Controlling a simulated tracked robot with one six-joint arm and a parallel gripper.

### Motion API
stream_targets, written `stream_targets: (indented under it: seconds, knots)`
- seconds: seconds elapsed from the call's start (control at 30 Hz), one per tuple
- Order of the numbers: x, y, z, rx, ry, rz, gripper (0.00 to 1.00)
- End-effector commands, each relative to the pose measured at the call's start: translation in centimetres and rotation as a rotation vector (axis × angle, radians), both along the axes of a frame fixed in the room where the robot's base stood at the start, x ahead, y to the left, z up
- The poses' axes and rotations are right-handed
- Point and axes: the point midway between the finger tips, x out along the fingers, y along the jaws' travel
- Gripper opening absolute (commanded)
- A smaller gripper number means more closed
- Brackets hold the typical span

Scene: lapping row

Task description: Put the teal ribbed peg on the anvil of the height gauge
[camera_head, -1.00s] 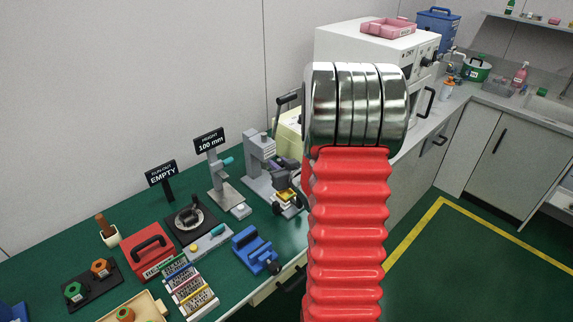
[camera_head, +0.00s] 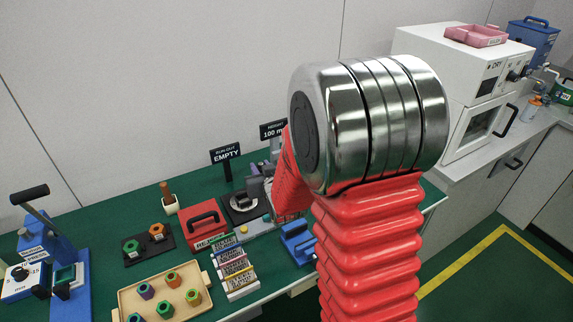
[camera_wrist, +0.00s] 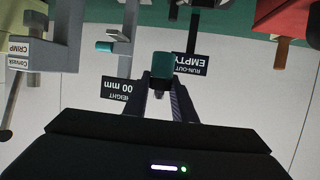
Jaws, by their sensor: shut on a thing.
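My gripper (camera_wrist: 165,98) is shut on the teal ribbed peg (camera_wrist: 162,66), which sticks out beyond the fingertips in the wrist view. The wrist picture is upside down. The height gauge (camera_wrist: 124,48), a grey column with a teal knob, stands just left of the peg there, apart from it in the picture. Its sign (camera_wrist: 116,89) reads HEIGHT 100 mm. In the head view my arm hides most of the gauge, and only part of its sign (camera_head: 272,131) shows. I cannot make out the anvil.
The run-out gauge (camera_head: 243,207) with its EMPTY sign (camera_head: 226,154) stands left of my gripper.

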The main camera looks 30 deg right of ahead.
Motion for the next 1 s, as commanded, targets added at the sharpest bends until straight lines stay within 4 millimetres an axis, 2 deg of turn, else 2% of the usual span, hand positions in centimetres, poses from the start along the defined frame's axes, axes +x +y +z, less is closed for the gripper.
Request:
stream_targets:
  seconds: [0.03, 0.2, 0.3, 0.4, 0.53, 1.0]
  knots:
    - [0.2, 1.7, 0.2, 0.0, -0.001, 0.022, 0.0]
    - [0.4, 6.5, 0.8, 0.002, -0.001, 0.088, 0.0]
    - [0.4, 8.8, 1.1, 0.001, -0.001, 0.121, 0.0]
    - [0.3, 10.2, 1.2, 0.002, 0.0, 0.142, 0.0]
    - [0.3, 10.8, 1.3, 0.001, 0.0, 0.152, 0.0]
    - [0.3, 11.0, 1.3, 0.002, 0.0, 0.155, 0.0]
